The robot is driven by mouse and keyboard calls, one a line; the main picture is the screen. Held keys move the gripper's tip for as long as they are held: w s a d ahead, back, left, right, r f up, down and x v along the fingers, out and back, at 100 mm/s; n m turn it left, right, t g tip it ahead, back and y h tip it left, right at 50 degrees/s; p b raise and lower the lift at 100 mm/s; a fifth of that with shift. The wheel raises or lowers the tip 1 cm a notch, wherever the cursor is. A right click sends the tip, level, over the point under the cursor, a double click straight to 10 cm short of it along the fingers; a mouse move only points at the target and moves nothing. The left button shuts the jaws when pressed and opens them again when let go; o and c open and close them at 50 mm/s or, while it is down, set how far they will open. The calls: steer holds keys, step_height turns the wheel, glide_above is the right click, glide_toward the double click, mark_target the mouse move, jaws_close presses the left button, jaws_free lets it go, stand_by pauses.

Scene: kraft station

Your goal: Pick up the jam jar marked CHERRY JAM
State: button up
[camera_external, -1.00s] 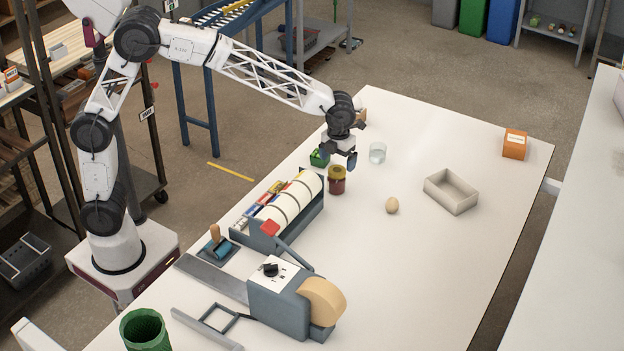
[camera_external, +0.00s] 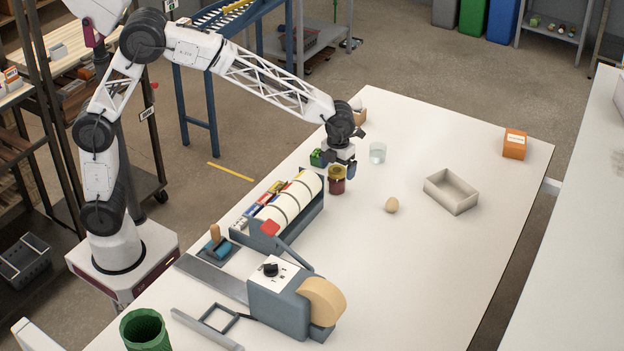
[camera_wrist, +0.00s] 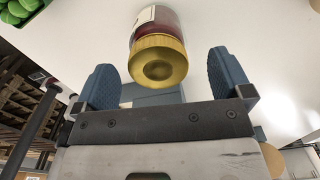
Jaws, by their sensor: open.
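The jam jar (camera_external: 337,184) has dark red contents and a gold lid, and it stands upright on the white table. In the wrist view the jar (camera_wrist: 158,50) shows its gold lid, red glass and part of a white label; the wording cannot be read. My gripper (camera_external: 339,168) is just above and around the top of the jar in the external view. In the wrist view its two blue fingers (camera_wrist: 165,75) are apart, one on each side of the lid, with a gap to it. Nothing is held.
A green box (camera_external: 318,158) stands close behind the jar, and a grey dispenser with white rolls (camera_external: 290,204) lies to its left. The table's right front is clear.

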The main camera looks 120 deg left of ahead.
steer(key=shift+s+a+f, duration=0.1)
steer(key=shift+f, duration=2.15)
steer(key=c, duration=1.2)
steer(key=shift+r, duration=0.15)
steer(key=shift+r, duration=4.95)
